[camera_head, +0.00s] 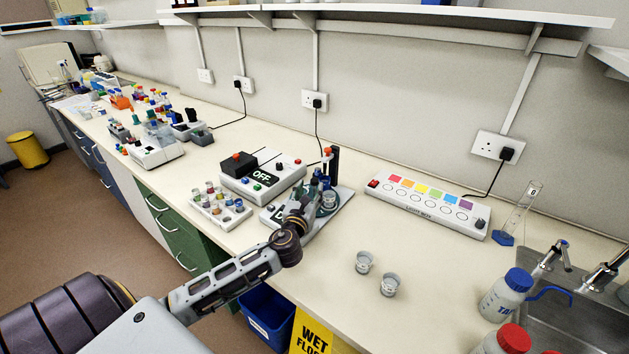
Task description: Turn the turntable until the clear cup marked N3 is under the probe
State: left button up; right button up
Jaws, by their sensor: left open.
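The turntable (328,209) is a small greenish disc on a pale device (340,205) in the middle of the bench. A small cup (329,198) shows on it; I cannot read its mark. A dark upright post (333,163) stands at its back, and the probe itself cannot be made out. My left gripper (318,187) is open at the turntable's left side and hides part of it. I cannot tell whether it touches the disc or a cup. Which cup is N3 is not legible. My right gripper is out of view.
Two clear cups (364,262) (389,285) stand on the bench in front. A rack of vials (220,206) and a box marked OFF (263,176) are to the left. A light box (428,203) is to the right, before the sink (570,315) and bottles.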

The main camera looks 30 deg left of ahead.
aim_at(314, 182)
pick_arm(q)
jog(key=shift+x, duration=2.8)
jog(key=shift+w+a, duration=0.15)
jog(key=shift+w, duration=0.3)
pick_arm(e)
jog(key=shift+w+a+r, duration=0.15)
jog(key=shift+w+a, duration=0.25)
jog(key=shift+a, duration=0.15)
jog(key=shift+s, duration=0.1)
